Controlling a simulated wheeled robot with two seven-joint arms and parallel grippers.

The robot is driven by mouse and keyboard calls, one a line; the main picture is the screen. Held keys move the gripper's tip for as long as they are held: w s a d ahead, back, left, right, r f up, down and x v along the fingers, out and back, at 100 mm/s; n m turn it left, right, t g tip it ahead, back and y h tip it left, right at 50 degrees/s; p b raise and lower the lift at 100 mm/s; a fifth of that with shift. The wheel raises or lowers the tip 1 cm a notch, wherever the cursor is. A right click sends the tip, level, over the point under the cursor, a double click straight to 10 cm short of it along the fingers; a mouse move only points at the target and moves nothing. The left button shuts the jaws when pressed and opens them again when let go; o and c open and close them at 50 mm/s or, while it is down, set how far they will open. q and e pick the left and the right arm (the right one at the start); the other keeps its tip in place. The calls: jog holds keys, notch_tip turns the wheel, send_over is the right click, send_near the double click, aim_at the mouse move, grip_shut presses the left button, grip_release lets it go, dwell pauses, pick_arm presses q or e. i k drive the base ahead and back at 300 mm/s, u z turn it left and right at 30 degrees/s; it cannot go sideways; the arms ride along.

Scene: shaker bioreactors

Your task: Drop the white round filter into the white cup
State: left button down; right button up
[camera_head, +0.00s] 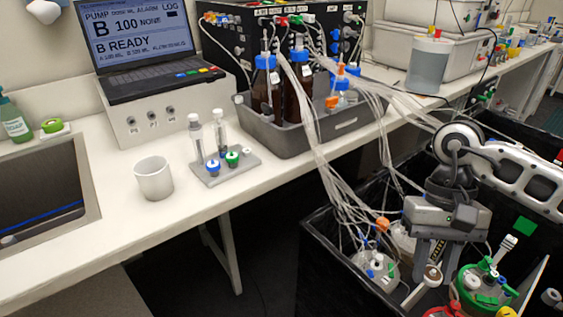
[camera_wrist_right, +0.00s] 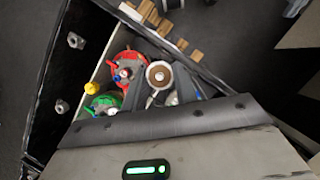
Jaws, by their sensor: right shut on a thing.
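The white cup (camera_head: 154,180) stands upright and open on the bench, left of the small vial holder. My right gripper (camera_head: 431,264) points down over the dark bin at the lower right. It is shut on the white round filter (camera_head: 432,275), which shows at its fingertips with a brownish centre. The filter also shows in the right wrist view (camera_wrist_right: 159,74), between the grey fingers. Whether the filter still touches the tubing or vessels below cannot be told. My left gripper is not in view.
Vessels with green (camera_head: 484,280), red and white lids stand in the dark bin (camera_head: 318,252), with many clear tubes running up to the grey bottle tray (camera_head: 290,143). A vial holder (camera_head: 240,168) stands beside the cup. The bench front around the cup is clear.

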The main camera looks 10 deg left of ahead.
aim_at(161, 194)
jog(key=u, duration=0.55)
jog(key=k, duration=0.45)
jog(key=u, duration=0.45)
jog(key=i, duration=0.5)
